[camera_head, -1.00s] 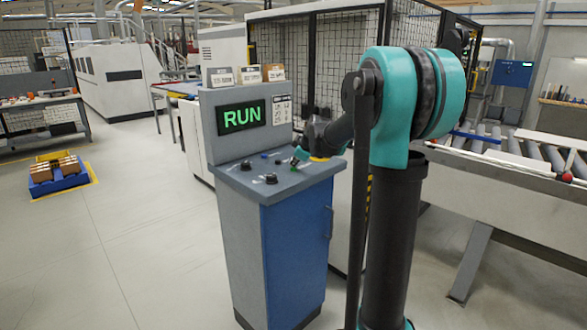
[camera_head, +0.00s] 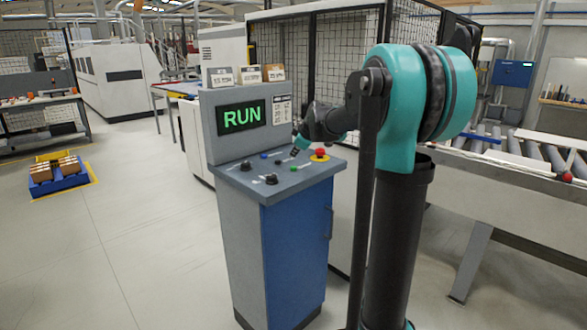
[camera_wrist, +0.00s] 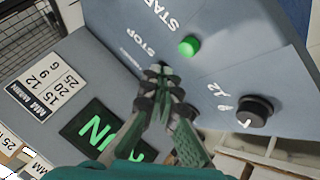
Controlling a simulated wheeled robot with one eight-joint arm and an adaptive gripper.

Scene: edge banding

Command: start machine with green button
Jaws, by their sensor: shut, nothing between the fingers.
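The green button (camera_head: 294,168) sits on the sloped top of the control console (camera_head: 235,178). The wrist view shows the round green button (camera_wrist: 189,46) uncovered below the word START. My gripper (camera_head: 296,149) is above the panel, behind the button in the head view and apart from it. In the wrist view, my gripper (camera_wrist: 161,72) has its fingertips together and holds nothing, beside the button near the STOP label. The console's display (camera_head: 241,118) reads RUN in green.
A red button on a yellow collar (camera_head: 320,153) is at the panel's right. Black knobs, one being (camera_head: 271,179), and a small blue button (camera_head: 264,155) share the panel. A roller conveyor (camera_head: 500,155) stands right; a mesh fence (camera_head: 345,60) stands behind.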

